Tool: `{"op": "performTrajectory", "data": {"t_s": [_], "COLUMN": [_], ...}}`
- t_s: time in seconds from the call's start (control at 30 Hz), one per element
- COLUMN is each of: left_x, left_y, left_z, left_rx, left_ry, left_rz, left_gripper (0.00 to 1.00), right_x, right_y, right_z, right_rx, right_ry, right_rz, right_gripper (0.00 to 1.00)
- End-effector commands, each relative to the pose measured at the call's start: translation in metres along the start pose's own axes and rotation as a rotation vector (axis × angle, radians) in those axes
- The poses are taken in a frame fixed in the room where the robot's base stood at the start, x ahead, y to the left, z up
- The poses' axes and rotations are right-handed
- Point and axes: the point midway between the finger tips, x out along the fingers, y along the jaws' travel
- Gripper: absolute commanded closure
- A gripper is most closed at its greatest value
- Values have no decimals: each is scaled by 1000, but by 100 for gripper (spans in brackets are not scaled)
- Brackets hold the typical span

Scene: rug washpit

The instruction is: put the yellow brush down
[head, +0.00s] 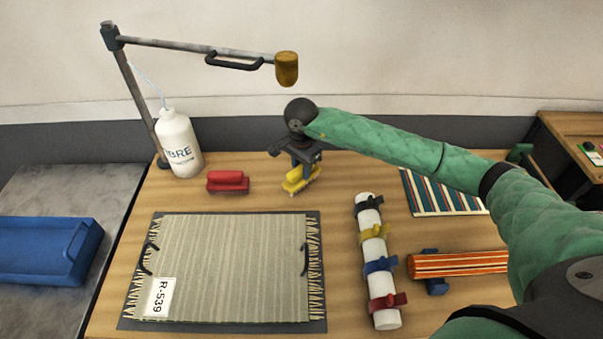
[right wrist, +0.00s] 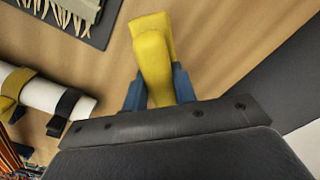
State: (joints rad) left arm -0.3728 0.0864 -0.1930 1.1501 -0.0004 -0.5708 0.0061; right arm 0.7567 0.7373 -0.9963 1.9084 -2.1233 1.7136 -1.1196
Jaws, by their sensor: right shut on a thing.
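The yellow brush (head: 297,180) is at the back of the wooden table, right of the red brush (head: 228,181). My right gripper (head: 302,168) reaches down over it from above and is shut on it. In the right wrist view the yellow brush (right wrist: 153,60) sits between the blue fingers of my right gripper (right wrist: 158,88). The brush is at or just above the table top; I cannot tell whether it touches. My left gripper is not in view.
A striped rug (head: 230,265) labelled R-539 lies on a dark mat in front. A white roll (head: 379,290) with coloured straps is at right. A white bottle (head: 180,145) and lamp-like post (head: 133,85) stand back left. Bare table lies around the brush.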

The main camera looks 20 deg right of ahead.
Motion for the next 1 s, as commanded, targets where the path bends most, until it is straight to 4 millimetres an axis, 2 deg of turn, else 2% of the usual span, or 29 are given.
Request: {"op": "performTrajectory", "data": {"t_s": [0.1,0.3,0.53,0.7,0.73,0.8,1.0], "left_x": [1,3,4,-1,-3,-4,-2], "left_y": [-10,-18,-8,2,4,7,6], "left_z": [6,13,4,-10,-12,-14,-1], "left_rx": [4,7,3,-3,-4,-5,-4], "left_ry": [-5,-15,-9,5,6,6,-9], "left_rz": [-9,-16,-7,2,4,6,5], "left_gripper": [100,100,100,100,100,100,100], "right_x": [17,23,24,26,25,25,25], "right_y": [1,0,0,0,0,0,0], "right_z": [0,0,0,0,0,0,0], "right_rx": [1,0,0,0,0,0,0], "right_ry": [-1,1,1,1,0,0,0], "right_rz": [2,-1,0,0,0,0,0], "right_gripper": [100,100,100,100,67,53,51]}}
